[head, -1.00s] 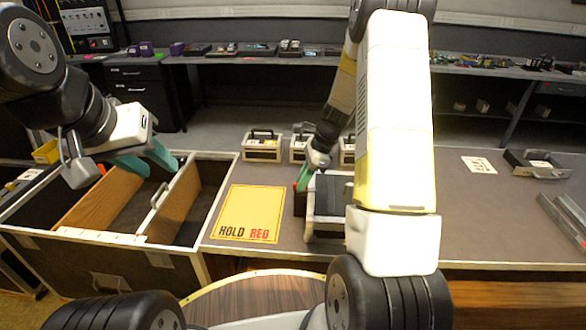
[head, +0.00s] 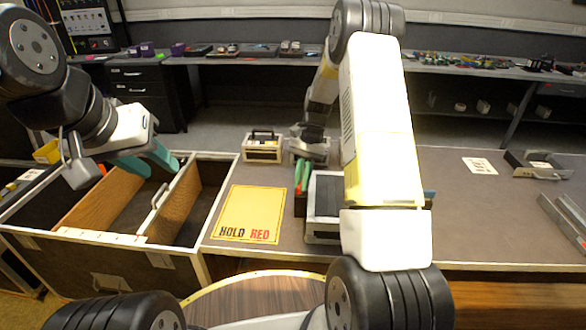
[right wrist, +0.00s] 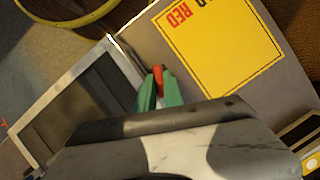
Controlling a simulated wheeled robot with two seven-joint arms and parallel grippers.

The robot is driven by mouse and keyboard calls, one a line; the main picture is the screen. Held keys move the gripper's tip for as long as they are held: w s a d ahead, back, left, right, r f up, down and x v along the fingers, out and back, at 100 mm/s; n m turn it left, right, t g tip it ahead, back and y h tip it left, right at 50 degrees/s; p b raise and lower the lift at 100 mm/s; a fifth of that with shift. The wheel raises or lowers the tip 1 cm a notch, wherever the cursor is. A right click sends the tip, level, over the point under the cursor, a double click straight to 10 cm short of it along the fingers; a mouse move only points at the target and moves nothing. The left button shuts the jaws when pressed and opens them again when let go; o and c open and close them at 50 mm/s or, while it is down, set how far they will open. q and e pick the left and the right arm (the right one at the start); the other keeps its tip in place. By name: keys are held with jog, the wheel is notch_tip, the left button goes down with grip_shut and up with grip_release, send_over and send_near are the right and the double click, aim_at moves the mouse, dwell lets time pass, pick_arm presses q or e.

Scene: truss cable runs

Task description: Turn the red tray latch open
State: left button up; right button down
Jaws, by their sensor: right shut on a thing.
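The grey tray (head: 325,206) stands on the table right of the yellow sign, and it also shows at the left in the right wrist view (right wrist: 32,115). The red latch (right wrist: 158,76) is at the tray's edge beside the sign. My right gripper (right wrist: 158,92) is shut on the red latch, its green fingertips either side of it. In the head view the right gripper (head: 302,176) is seen at the tray's left far corner, and the latch is mostly hidden. My left gripper (head: 155,158) is open and empty above the open case at left.
The yellow HOLD RED sign (head: 250,214) lies flat left of the tray. The open case (head: 218,158) with wooden dividers is further left. A small handled box (head: 262,147) stands behind the sign. A metal tray (head: 538,164) lies far right; the table between is mostly clear.

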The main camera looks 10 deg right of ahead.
jog(key=n+h, duration=0.1)
jog(key=n, duration=0.3)
jog(key=shift+w+a+n+g+h, duration=0.1)
jog(key=shift+n+g+h, duration=0.2)
jog(key=shift+h, duration=0.1)
dwell(0.4)
jog(key=c, duration=1.5)
grip_release()
jog(key=shift+o, duration=0.2)
jog(key=v, duration=0.7)
jog(key=shift+w+r, duration=0.2)
jog(key=shift+r, duration=0.2)
